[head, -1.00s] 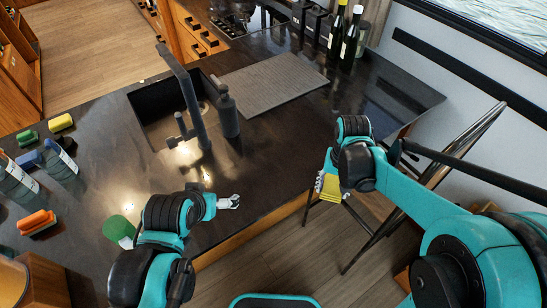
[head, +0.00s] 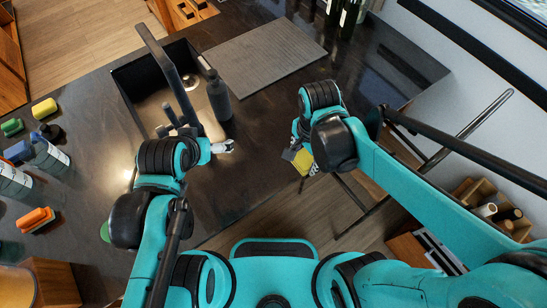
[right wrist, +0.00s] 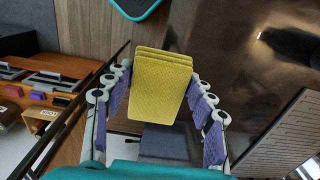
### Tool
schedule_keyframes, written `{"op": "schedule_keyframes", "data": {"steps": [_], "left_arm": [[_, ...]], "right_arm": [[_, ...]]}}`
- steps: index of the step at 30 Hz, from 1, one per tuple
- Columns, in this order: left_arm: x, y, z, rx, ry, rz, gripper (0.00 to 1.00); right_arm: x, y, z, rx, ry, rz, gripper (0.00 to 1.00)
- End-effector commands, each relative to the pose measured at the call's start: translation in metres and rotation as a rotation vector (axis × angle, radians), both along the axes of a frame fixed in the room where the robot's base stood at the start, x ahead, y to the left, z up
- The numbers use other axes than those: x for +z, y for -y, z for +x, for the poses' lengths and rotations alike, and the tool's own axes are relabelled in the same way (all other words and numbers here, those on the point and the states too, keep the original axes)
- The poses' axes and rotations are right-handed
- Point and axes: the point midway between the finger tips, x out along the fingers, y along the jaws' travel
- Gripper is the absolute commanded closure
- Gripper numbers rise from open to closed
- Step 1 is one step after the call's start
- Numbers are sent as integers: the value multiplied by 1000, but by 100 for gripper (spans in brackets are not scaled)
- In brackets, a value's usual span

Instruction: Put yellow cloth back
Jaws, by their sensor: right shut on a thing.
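The yellow cloth (right wrist: 160,85) looks like a folded stack with several layers. In the right wrist view it sits between the two purple-padded fingers of my right gripper (right wrist: 160,110). My right gripper (head: 302,159) is shut on it; in the head view only a small part of the yellow cloth (head: 303,161) shows below the wrist, near the front edge of the dark counter (head: 260,135). My left gripper (head: 223,147) is over the counter in front of the sink; it is too small to tell whether it is open, and nothing shows in it.
A sink (head: 160,85) with a black tap (head: 167,62) and a dark bottle (head: 219,97) are at centre left. A grey ribbed mat (head: 265,55) lies behind. Sponges, bottles and an orange brush (head: 36,219) stand at the left. Bare counter lies between mat and front edge.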

Motion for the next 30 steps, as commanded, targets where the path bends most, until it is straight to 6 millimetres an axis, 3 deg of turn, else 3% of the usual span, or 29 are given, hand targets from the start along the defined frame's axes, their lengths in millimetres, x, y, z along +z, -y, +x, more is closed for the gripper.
{"op": "schedule_keyframes", "data": {"steps": [9,13,20,26,30], "left_arm": [[-26,0,0,0,0,0,3],[-31,0,0,0,0,0,3],[-35,0,0,0,0,0,3],[-46,0,0,0,0,0,3],[-45,0,0,0,0,0,3]], "right_arm": [[-48,-65,37,6,0,0,76],[-59,-83,48,4,0,0,76],[-70,-92,53,1,0,0,76],[-99,-91,53,1,0,1,76],[-100,-91,53,2,0,1,76]]}}
